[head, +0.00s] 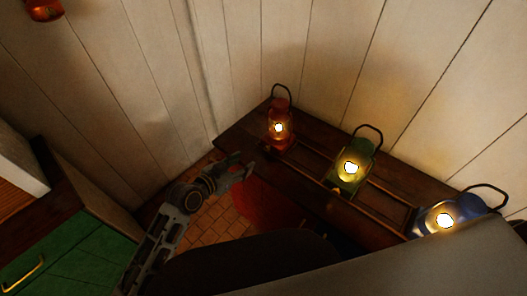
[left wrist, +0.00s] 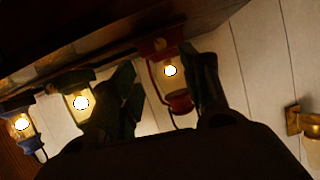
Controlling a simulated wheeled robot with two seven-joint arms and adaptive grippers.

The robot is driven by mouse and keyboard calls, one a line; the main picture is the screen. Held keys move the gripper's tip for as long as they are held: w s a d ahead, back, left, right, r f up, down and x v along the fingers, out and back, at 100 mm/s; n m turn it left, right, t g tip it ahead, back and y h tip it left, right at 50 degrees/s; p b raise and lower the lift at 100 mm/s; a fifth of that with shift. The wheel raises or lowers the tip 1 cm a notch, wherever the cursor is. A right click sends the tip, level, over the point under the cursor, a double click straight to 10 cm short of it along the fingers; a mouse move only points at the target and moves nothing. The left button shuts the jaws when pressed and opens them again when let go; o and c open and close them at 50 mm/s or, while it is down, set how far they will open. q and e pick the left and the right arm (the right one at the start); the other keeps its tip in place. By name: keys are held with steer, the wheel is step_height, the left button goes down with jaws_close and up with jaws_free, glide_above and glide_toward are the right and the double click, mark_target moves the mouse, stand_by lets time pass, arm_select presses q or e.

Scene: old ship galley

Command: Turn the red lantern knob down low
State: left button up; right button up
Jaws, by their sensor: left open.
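The red lantern (head: 279,137) stands lit at the far left end of the dark wooden shelf. It also shows upside down in the left wrist view (left wrist: 181,103), between my two fingers. A small reddish round spot, which may be its knob (left wrist: 160,44), shows by its base there; in the head view I cannot make out the knob. My left gripper (head: 247,167) is open and empty, just left of the lantern and apart from it in the head view. In the left wrist view its dark fingers (left wrist: 165,86) stand wide apart. My right gripper is not in view.
A lit green lantern (head: 347,179) and a lit blue lantern (head: 428,219) stand to the right on the same shelf (head: 308,165). A plank wall (head: 330,60) rises behind. A green cabinet (head: 70,250) is at lower left. A brass fitting (left wrist: 303,120) shows at right in the wrist view.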

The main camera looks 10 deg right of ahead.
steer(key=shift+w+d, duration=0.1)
arm_select(q)
glide_toward(266, 150)
steer(key=shift+x, duration=4.05)
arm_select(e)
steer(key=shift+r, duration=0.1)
arm_select(q)
jaws_close()
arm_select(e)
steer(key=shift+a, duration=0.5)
